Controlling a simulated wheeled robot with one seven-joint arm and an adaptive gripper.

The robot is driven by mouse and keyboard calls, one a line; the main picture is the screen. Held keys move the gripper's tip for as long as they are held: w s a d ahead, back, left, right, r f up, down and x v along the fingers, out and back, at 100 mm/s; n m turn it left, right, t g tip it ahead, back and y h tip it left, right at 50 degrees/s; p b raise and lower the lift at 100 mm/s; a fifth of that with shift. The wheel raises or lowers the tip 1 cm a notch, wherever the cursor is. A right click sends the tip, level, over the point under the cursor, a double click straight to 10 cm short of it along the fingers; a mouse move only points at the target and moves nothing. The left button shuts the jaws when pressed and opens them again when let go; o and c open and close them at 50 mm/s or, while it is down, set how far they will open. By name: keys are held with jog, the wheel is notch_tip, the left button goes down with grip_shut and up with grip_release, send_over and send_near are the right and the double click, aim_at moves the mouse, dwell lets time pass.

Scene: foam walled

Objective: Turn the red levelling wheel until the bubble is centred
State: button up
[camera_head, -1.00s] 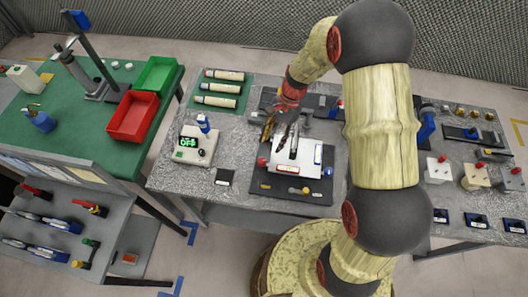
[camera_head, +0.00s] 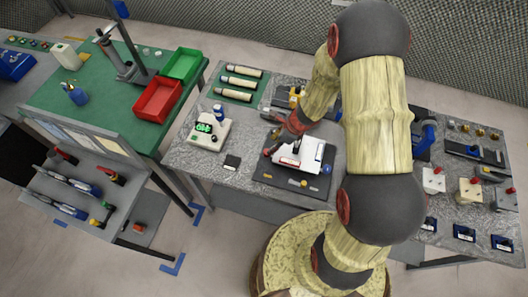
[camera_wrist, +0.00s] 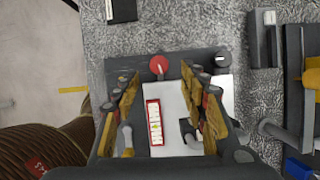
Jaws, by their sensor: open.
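A round red wheel (camera_wrist: 159,65) shows in the wrist view at the top edge of a white plate (camera_wrist: 178,100). A red-framed level vial (camera_wrist: 155,122) lies on the plate; I cannot tell where its bubble sits. My gripper (camera_wrist: 163,98) is open, its two fingers spread left and right over the plate with the vial between them. The wheel is beyond the fingers and apart from them. In the head view my gripper (camera_head: 284,130) is low over the back left of the white plate (camera_head: 302,152), partly hiding it.
A grey knob (camera_wrist: 222,60) is right of the red wheel. The fixture stands on a dark base (camera_head: 268,177) with a yellow knob (camera_head: 303,183) at its front. Small boxes (camera_head: 433,180) stand right, beyond my arm.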

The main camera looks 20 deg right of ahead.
jog(key=b+x, duration=0.1)
jog(key=x, duration=0.6)
jog(key=shift+a+f, duration=0.15)
jog(key=shift+f, duration=0.1)
jog(key=shift+c, duration=0.2)
grip_shut()
